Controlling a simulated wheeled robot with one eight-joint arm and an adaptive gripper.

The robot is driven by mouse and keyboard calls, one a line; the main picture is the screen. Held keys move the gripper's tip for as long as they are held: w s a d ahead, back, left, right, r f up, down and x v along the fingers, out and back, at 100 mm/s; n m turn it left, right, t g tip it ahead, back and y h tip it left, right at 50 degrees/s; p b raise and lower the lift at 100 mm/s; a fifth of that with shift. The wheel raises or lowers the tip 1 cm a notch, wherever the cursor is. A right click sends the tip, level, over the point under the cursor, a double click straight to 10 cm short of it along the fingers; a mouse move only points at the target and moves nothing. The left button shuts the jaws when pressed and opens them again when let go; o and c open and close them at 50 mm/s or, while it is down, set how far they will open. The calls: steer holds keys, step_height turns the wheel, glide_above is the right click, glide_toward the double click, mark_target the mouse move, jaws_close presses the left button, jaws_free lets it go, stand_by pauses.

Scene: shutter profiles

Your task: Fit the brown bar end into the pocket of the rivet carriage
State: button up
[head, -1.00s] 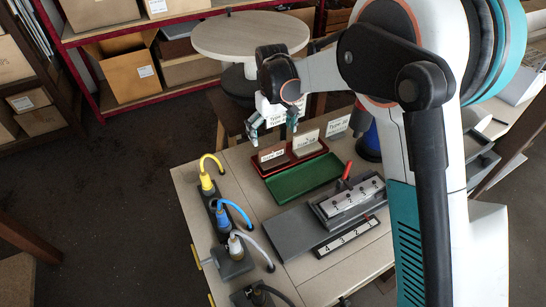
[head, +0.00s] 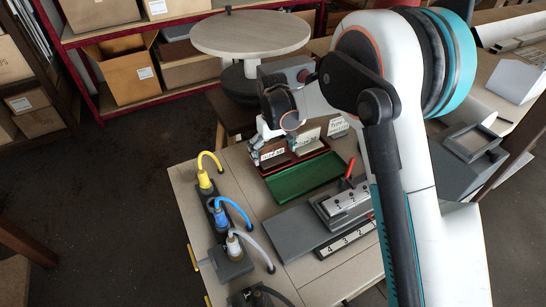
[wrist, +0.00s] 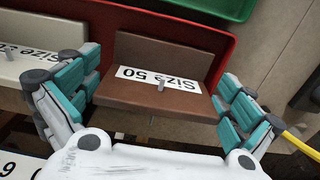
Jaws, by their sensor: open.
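The brown bar end (wrist: 165,95), labelled "Size 50" upside down in the wrist view, sits in the red tray (wrist: 218,55). In the head view the brown bar end (head: 272,156) is partly hidden by my gripper (head: 270,145). In the wrist view my gripper (wrist: 158,88) is open, with one teal finger on each side of the brown bar end; whether they touch it, I cannot tell. A grey block with a red lever (head: 345,203), seemingly the rivet carriage, lies on a grey plate; its pocket cannot be made out.
A cream bar end (head: 307,137) stands beside the brown one. A green tray (head: 303,178) lies in front. Yellow, blue and grey cabled plugs (head: 220,210) line the left table edge. A numbered strip (head: 345,238) lies by the carriage. A round table (head: 250,35) stands behind.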

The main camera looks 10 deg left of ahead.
steer(key=shift+c, duration=0.2)
steer(key=c, duration=1)
steer(key=shift+o, duration=0.2)
steer(key=shift+r, duration=0.2)
